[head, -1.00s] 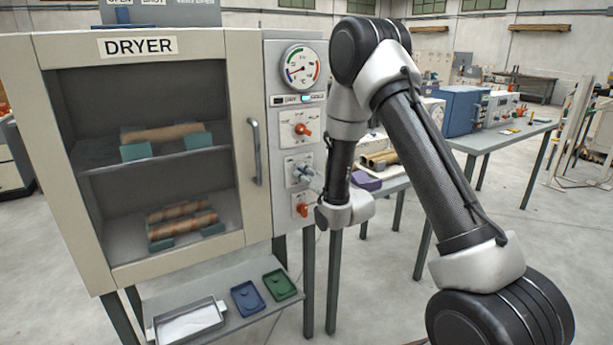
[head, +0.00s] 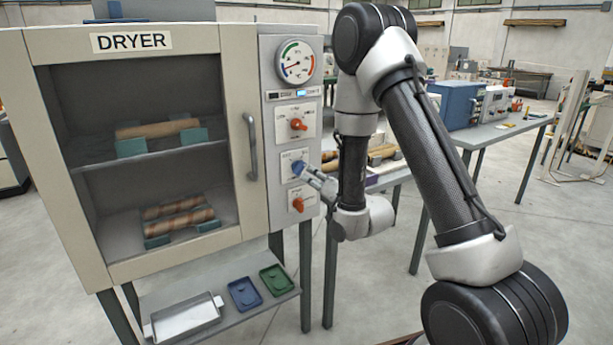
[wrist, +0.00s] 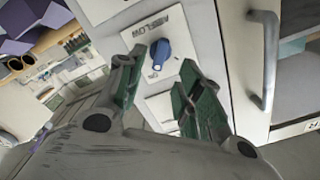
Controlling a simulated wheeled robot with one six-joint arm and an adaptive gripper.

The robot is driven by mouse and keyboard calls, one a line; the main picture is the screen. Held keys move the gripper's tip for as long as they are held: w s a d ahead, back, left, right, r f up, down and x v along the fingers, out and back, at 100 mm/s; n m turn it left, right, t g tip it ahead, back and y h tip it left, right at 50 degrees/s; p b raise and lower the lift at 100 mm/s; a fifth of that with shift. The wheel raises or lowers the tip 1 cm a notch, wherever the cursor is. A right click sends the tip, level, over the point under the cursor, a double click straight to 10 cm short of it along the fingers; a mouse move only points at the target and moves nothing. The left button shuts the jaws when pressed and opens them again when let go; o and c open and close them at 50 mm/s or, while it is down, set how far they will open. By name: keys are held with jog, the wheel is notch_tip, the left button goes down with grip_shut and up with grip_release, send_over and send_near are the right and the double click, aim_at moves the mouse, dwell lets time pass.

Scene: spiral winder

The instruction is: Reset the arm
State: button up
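My gripper (head: 318,182) is in front of the dryer's control panel, to the right of the dryer door. In the wrist view my gripper (wrist: 160,98) has its two green-padded fingers spread apart with nothing between them. A blue knob (wrist: 160,54) sits just beyond the fingertips, apart from them. In the head view the blue knob (head: 298,167) is on the middle plate of the panel, close to the fingertips. My arm bends down from its upper elbow to the gripper.
The dryer (head: 240,90) has a closed glass door with a vertical handle (head: 251,147) and brown tubes inside. Orange knobs sit above (head: 298,125) and below (head: 298,204) the blue one. A shelf below holds a metal tray (head: 186,320), a blue tray (head: 244,294) and a green tray (head: 277,280).

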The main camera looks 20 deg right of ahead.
jog(key=s+d+f+n+g+h, duration=0.1)
jog(key=s+f+g, duration=0.25)
jog(key=f, duration=0.35)
jog(key=s+d+f+n+g+h, duration=0.1)
jog(key=s+f+g+h, duration=0.1)
jog(key=f+g, duration=0.35)
jog(key=s+d+f+n+g+h, duration=0.1)
jog(key=s+d+f+n+g, duration=0.15)
jog(key=s, duration=0.35)
jog(key=s+d+r, duration=0.4)
jog(key=s+r, duration=0.8)
jog(key=r, duration=0.2)
jog(key=s+d+r+g+h, duration=0.1)
jog(key=s+d+r, duration=0.3)
jog(key=s+r, duration=0.9)
notch_tip(320, 180, up, 3)
jog(key=shift+s+f+h, duration=0.2)
jog(key=shift+h, duration=0.1)
jog(key=shift+a+g, duration=0.15)
jog(key=shift+g, duration=0.1)
